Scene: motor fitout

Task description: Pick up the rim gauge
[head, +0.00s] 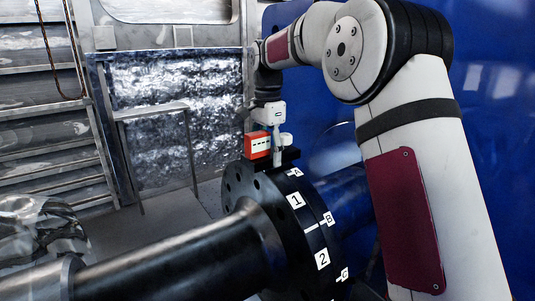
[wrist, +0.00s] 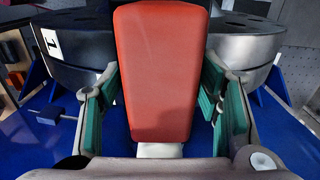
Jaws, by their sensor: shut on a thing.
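The rim gauge (head: 258,144) is an orange-red box with a small dark-marked pale display, seen at the top of the black coupling flange (head: 236,188) in the head view. My gripper (head: 279,150) is at the gauge's right side, pointing down. In the wrist view the gauge (wrist: 158,70) shows as a red block between the green-padded fingers, which are shut on it. A black piece under the gauge meets the flange rim in the head view; whether the gauge touches the rim is unclear.
The flange rim bears white number and letter labels (head: 297,201). A dark shaft (head: 170,258) runs to the lower left. A blue wall (head: 490,90) stands behind my arm. A metal frame (head: 155,113) and grey panels are at the left.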

